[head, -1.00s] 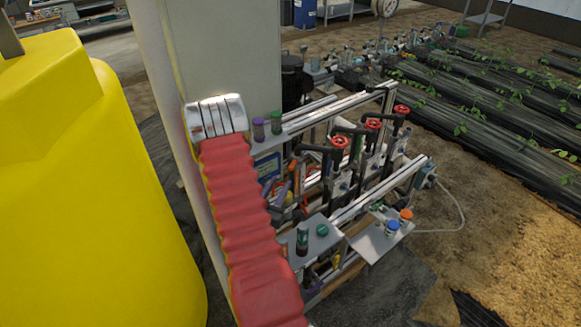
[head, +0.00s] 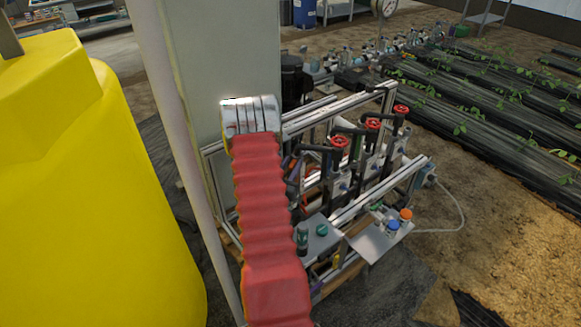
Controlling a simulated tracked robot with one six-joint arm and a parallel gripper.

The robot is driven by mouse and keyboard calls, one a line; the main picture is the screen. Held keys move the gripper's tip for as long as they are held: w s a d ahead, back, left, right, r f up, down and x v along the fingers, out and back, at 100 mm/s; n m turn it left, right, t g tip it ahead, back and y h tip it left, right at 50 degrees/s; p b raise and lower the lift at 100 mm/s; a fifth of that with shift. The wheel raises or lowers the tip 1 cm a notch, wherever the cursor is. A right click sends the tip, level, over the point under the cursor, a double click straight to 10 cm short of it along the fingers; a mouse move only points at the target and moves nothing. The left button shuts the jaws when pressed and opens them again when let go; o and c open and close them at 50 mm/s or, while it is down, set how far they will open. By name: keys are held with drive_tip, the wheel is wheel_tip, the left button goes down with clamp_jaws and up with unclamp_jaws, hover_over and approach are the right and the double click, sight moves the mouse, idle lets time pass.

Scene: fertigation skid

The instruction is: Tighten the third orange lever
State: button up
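The skid, an aluminium frame (head: 352,209) with pipes and valves, stands right of my arm. Small orange parts (head: 310,200) show low inside it, partly covered by black pipes and my arm. I cannot make out separate orange levers or tell which is third. My red-sleeved arm reaches up in front of the skid's left part, ending in a silver ribbed cuff. My gripper's fingers are not visible, so I cannot tell whether they touch anything.
Three red handwheels (head: 339,142) top the black pipes. A grey shelf (head: 376,244) at the front holds blue- and orange-capped bottles. A big yellow tank (head: 90,190) fills the left, with a pale cabinet (head: 215,50) behind my arm. Planted rows lie at the right.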

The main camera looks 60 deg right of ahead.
drive_tip(key=shift+c, duration=0.2)
clamp_jaws()
drive_tip(key=shift+w, duration=0.1)
drive_tip(key=shift+r, duration=0.1)
